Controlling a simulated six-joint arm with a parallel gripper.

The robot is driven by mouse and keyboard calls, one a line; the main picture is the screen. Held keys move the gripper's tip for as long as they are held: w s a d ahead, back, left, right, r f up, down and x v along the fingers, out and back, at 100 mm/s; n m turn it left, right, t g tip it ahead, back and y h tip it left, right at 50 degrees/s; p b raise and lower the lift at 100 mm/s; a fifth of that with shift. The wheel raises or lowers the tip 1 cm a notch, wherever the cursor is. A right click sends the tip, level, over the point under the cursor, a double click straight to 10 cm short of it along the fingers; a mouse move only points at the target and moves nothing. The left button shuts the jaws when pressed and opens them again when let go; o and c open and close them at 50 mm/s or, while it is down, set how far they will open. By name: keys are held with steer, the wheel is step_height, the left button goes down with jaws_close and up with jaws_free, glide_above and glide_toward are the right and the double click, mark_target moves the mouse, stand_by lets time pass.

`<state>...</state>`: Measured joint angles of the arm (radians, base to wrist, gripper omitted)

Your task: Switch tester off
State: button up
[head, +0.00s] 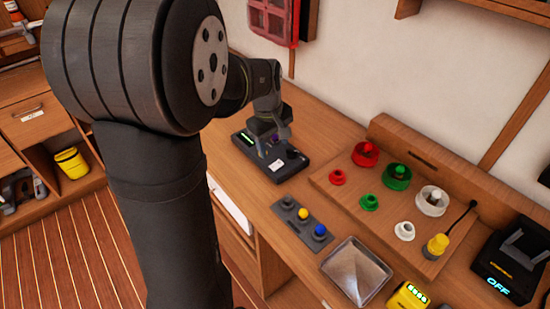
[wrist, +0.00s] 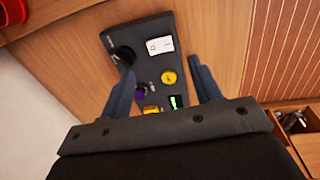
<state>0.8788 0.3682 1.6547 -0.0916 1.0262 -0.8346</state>
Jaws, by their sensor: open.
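A black control box, which looks like the tester (head: 292,169), lies on the bench and carries a lit green display (head: 246,140) and a white label (head: 276,164). Contact with the box cannot be told.
A grey panel with coloured knobs (head: 304,214), a metal tray (head: 356,270) and a black device reading "OFF" (head: 498,287) stand to the right. A wooden board (head: 340,189) holds red, green and white pieces. A red box (head: 273,20) hangs on the wall.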

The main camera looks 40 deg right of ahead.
mark_target(276, 165)
steer(key=f, duration=0.6)
steer(key=shift+d+f, duration=0.4)
